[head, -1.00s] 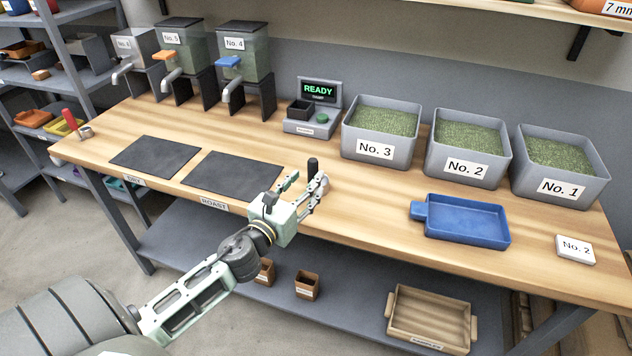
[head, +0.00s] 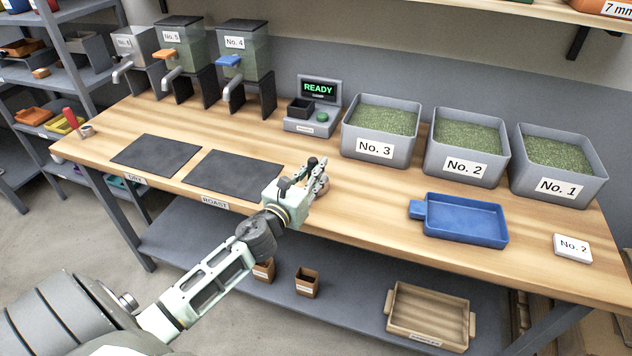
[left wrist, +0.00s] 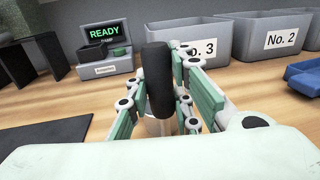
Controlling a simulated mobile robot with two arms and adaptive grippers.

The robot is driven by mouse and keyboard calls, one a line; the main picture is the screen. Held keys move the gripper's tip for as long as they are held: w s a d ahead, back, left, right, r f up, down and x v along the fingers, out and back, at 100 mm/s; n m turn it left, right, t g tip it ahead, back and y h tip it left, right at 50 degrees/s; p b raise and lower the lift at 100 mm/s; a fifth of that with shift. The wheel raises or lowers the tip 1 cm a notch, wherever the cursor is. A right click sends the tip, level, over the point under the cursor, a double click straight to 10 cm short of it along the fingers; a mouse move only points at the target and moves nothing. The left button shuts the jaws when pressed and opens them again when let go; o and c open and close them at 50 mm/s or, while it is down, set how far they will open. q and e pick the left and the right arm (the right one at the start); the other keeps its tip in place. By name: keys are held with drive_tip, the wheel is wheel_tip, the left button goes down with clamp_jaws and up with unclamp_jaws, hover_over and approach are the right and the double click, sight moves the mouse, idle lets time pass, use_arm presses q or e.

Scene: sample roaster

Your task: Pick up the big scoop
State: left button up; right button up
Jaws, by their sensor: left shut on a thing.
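The big scoop has an upright black handle (left wrist: 158,75), large in the left wrist view; a bit of pale metal shows below it, and the rest is hidden by my fingers. In the head view only the top of the handle (head: 312,162) shows. My left gripper (head: 312,180) is shut on the handle, low over the front part of the wooden bench, right of the roast mat. The fingers (left wrist: 165,105) stand on both sides of the handle. My right gripper is not in view.
On the bench (head: 360,210) are two dark mats (head: 232,175), a blue tray (head: 465,222), a No. 2 tag (head: 573,247) and a red-handled scoop (head: 86,131). Bins No. 3 (head: 350,140), No. 2 (head: 440,160) and No. 1 (head: 590,193) and a READY scale (head: 318,90) stand behind.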

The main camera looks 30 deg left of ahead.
sight(313, 159)
use_arm(q)
clamp_jaws()
drive_tip(key=shift+r, duration=0.1)
drive_tip(key=shift+r, duration=0.1)
drive_tip(key=shift+r, duration=0.25)
wheel_tip(313, 159, up, 4)
drive_tip(key=shift+f+p, duration=0.2)
drive_tip(key=shift+p, duration=0.4)
drive_tip(key=w+d+r, duration=0.3)
drive_tip(key=d+r, duration=0.3)
drive_tip(key=d, duration=0.5)
drive_tip(key=shift+w+r+p, duration=0.25)
drive_tip(key=shift+r+p, duration=0.05)
